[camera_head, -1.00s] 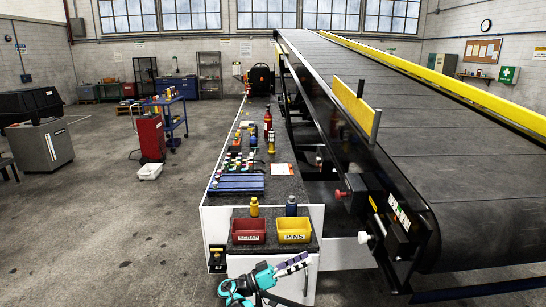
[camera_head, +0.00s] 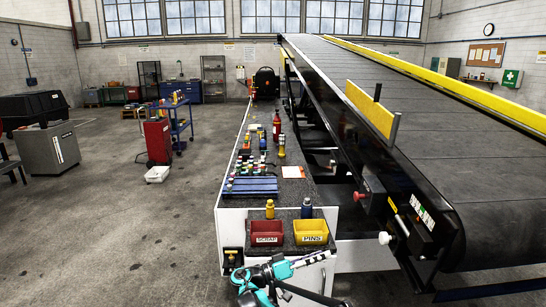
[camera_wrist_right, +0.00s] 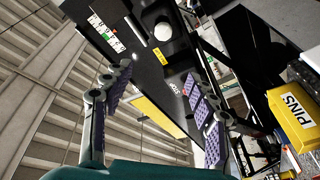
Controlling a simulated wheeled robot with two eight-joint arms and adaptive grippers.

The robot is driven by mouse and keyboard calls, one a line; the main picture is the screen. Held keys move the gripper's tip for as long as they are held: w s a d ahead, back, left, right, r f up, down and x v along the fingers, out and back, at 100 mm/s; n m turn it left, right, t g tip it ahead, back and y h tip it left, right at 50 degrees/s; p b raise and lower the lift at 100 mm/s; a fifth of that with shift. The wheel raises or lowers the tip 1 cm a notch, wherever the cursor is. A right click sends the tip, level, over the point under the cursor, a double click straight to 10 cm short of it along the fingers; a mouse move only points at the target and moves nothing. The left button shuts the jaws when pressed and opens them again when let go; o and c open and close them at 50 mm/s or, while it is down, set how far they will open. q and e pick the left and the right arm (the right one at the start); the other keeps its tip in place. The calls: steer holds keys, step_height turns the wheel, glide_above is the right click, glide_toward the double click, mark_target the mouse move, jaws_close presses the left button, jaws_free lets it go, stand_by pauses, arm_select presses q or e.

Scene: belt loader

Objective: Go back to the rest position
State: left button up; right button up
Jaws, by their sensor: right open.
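My right gripper (camera_head: 312,259) is in front of the near end of the bench, low in the head view, with its teal and black arm coming up from the bottom edge. In the right wrist view its two purple-padded fingers (camera_wrist_right: 157,78) stand apart with nothing between them. My left gripper is not in view. A red SCRAP bin (camera_head: 267,226) and a yellow PINS bin (camera_head: 311,226) sit side by side on the near end of the bench. The PINS bin also shows in the right wrist view (camera_wrist_right: 296,115), apart from the fingers.
The bench (camera_head: 297,189) carries a blue rack (camera_head: 250,187), a yellow bottle (camera_head: 270,209) and a blue bottle (camera_head: 306,208). The belt loader (camera_head: 455,150) rises along the right. A red cabinet (camera_head: 157,140) stands farther left; the floor at left front is clear.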

steer(key=s+d+r+n+y, duration=0.2)
steer(key=s+d+n+y, duration=0.3)
steer(key=s+d+y, duration=0.55)
steer(key=s+a+f+y, duration=0.2)
steer(key=s, duration=0.6)
steer(key=s+a+f+n+t+y, duration=0.1)
steer(key=s+a+f+y, duration=0.1)
steer(key=s, duration=0.6)
steer(key=s+a+f+y, duration=0.2)
steer(key=s+f+y, duration=0.1)
steer(key=s, duration=0.5)
steer(key=shift+a+n+t+y, duration=0.3)
steer(key=shift+a+t+y, duration=0.1)
steer(key=shift+y, duration=0.25)
steer(key=shift+f, duration=0.1)
